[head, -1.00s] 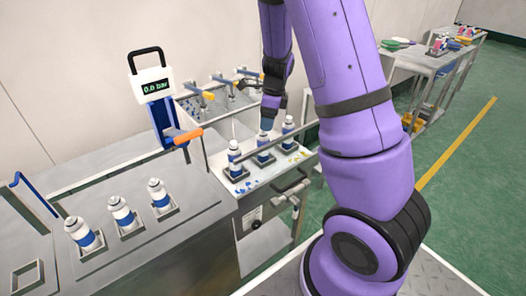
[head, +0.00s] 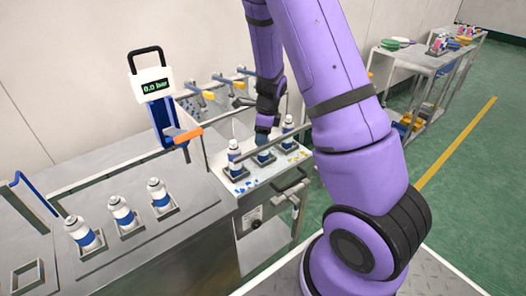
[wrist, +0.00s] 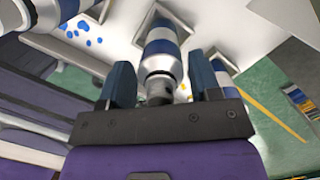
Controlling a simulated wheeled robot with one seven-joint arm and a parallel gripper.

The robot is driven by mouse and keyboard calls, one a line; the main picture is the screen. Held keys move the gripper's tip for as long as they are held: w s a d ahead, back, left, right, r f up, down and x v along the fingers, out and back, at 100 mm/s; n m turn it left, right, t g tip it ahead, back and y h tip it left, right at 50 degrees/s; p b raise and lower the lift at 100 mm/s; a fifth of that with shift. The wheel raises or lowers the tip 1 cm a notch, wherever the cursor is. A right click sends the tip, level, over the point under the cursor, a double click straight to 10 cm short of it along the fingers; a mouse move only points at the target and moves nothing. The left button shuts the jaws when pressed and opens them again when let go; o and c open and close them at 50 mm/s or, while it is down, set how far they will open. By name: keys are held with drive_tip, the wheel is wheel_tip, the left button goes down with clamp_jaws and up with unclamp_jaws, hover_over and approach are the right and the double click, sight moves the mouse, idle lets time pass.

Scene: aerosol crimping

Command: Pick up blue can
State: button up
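Three white cans with blue bands stand in a row of square holders on the white, paint-spotted plate. They are the left can (head: 235,160), the middle can (head: 264,155) and the right can (head: 288,130). My gripper (head: 262,138) is over the middle can, pointing down and hiding its top. In the wrist view the middle can (wrist: 162,45) lies between my two fingers (wrist: 163,82), with a gap on each side. The gripper is open.
Three similar blue-banded cans (head: 122,212) stand in holders on the grey bench (head: 195,198) at left. A gauge reading 0.0 bar (head: 153,85) and an orange-handled lever (head: 187,136) stand close to the plate's left. A rail with yellow-tipped levers (head: 210,95) is behind.

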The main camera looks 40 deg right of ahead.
drive_tip(key=c, duration=0.9)
drive_tip(key=shift+r, duration=0.1)
